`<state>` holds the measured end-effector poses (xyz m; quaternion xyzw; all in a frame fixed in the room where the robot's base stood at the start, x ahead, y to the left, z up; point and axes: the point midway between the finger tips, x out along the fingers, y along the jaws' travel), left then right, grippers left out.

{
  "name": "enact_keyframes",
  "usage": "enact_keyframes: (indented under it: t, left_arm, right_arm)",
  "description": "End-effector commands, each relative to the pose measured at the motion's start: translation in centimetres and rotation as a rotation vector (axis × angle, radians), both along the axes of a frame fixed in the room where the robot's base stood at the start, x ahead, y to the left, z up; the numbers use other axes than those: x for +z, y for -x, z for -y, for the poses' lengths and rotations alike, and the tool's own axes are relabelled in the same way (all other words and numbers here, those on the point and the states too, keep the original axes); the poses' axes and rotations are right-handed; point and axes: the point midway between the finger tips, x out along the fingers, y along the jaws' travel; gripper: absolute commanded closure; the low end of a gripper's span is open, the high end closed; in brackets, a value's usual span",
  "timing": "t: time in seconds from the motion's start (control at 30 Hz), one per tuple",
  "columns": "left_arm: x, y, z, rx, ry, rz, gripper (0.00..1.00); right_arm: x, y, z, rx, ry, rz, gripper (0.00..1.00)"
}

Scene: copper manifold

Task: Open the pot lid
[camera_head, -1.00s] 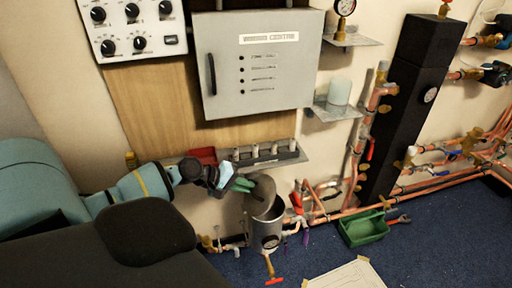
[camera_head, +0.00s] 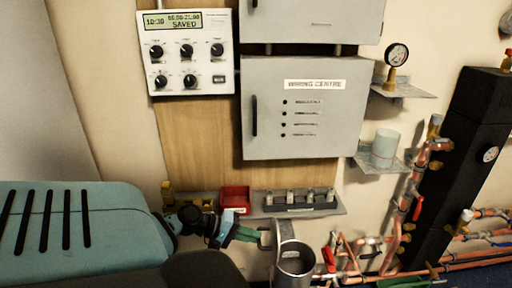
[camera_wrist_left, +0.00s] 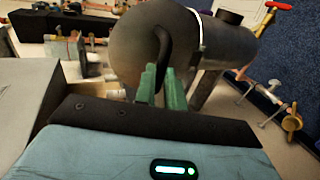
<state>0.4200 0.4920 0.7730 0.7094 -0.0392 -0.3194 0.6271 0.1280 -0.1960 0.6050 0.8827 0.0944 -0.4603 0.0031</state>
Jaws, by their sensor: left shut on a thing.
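The grey metal pot (camera_head: 295,266) stands at the bottom of the head view, its round mouth uncovered. Its lid (camera_head: 285,231) is tipped up, close to upright, at the back left of the mouth. My left gripper (camera_head: 252,234) reaches in from the left with green fingers, shut on the lid's handle (camera_head: 266,238). In the left wrist view, the fingers (camera_wrist_left: 161,88) are at the dark curved handle (camera_wrist_left: 163,48) on the lid (camera_wrist_left: 135,45). The pot's body (camera_wrist_left: 228,45) lies behind it. My right gripper is not in view.
A shelf with a red bin (camera_head: 235,199) and a grey holder (camera_head: 300,201) is just above the gripper. A grey wiring cabinet (camera_head: 300,108) hangs higher. Copper pipes (camera_head: 400,215) and a red valve handle (camera_head: 329,260) stand right of the pot.

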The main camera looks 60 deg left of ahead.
Motion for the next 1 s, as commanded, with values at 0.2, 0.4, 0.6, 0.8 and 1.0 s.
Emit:
enact_keyframes:
  t: [0.2,0.4,0.6,0.8,1.0]
  left_arm:
    - [-2.01,1.12,0.27,-0.006,0.003,-0.037,1.00]
    - [-2.01,1.13,0.25,-0.006,0.004,-0.036,1.00]
    - [-1.98,1.11,0.24,-0.005,0.004,-0.035,1.00]
    - [-1.62,0.92,0.14,-0.004,0.002,-0.028,0.67]
    - [-1.30,0.76,0.06,-0.004,0.001,-0.021,0.67]
  right_arm:
    - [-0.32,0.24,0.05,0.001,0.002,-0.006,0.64]
    - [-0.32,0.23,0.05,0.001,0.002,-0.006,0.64]
    - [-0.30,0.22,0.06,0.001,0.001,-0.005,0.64]
    - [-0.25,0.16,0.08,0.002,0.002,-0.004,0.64]
    - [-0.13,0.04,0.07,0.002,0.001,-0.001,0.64]
